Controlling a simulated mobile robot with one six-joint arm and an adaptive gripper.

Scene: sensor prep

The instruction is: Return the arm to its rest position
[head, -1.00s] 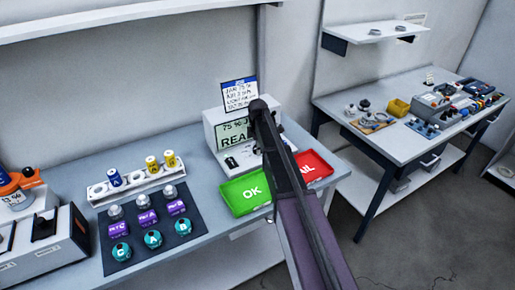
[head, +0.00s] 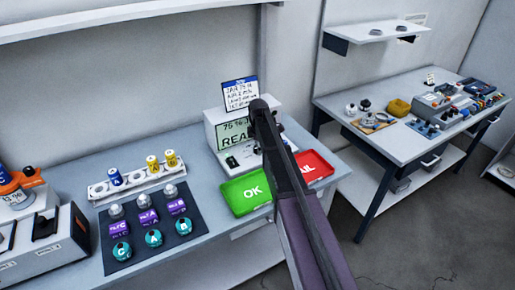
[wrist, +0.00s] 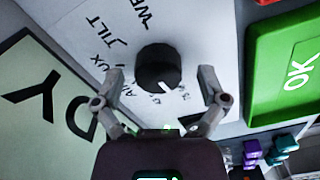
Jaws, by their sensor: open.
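My gripper (wrist: 162,88) is open in the wrist view, with one finger on each side of the picture and nothing held between them. A black dial knob (wrist: 158,66) with a white pointer mark shows just beyond and between the fingertips, on a pale panel with printed words. I cannot tell how far the fingertips stand off the panel. In the head view my arm reaches up from the bottom to the white instrument (head: 216,137) with a display, and it hides my gripper and most of the knob's side.
A green OK tray (head: 236,206) and a red tray (head: 322,168) lie in front of the instrument, close to my arm. A dark mat (head: 128,214) with jars and a white rack (head: 98,192) with vials stand left. A second table (head: 390,145) stands right.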

